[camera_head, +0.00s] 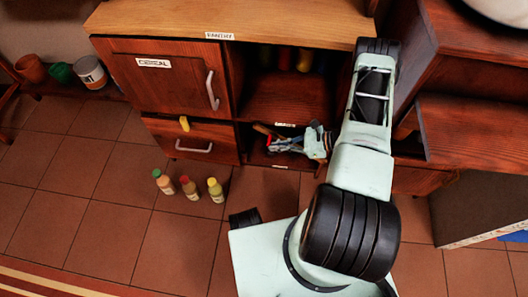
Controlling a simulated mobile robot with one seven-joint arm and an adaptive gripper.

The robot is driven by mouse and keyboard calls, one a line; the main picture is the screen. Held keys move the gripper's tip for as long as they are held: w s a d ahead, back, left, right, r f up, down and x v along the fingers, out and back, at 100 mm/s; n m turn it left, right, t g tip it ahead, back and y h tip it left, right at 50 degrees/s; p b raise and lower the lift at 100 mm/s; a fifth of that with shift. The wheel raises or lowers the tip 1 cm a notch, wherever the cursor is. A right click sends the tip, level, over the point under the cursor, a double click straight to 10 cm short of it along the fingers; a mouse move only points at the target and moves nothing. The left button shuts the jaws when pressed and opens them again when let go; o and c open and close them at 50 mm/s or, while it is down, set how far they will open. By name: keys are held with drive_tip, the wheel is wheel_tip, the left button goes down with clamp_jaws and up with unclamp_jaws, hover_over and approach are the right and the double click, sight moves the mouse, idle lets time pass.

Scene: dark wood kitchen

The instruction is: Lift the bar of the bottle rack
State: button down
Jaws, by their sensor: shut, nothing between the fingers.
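The low cabinet opening (255,157) below the open shelf has a small label on its lower edge. I cannot tell for certain that it is the bottle rack. A thin brown bar (262,130) slants at its upper left, next to my gripper; it may be the rack's bar. My gripper (273,146) reaches in from the right, at the front of this opening. Its fingers are shut with nothing held. The fingertips are small and dark here, and I cannot tell whether they touch the bar. Three small bottles (189,187) stand upright on the floor to the left.
A closed cabinet door (165,80) and a drawer (190,141) are left of the opening. A yellow item (184,124) is at the drawer's top. Dim bottles (285,58) stand in the upper shelf. A wooden shelf unit (475,130) is close on the right. The tiled floor (100,235) at left is clear.

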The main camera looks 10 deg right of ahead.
drive_tip(key=shift+s+d+r, duration=0.2)
drive_tip(key=shift+d+r, duration=0.4)
drive_tip(key=shift+r, duration=0.1)
drive_tip(key=shift+s+d+r, duration=0.2)
drive_tip(key=shift+d+r, duration=0.4)
drive_tip(key=shift+r, duration=0.05)
drive_tip(key=shift+s+d+r, duration=0.2)
drive_tip(key=shift+d+r, duration=0.4)
drive_tip(key=shift+r, duration=0.1)
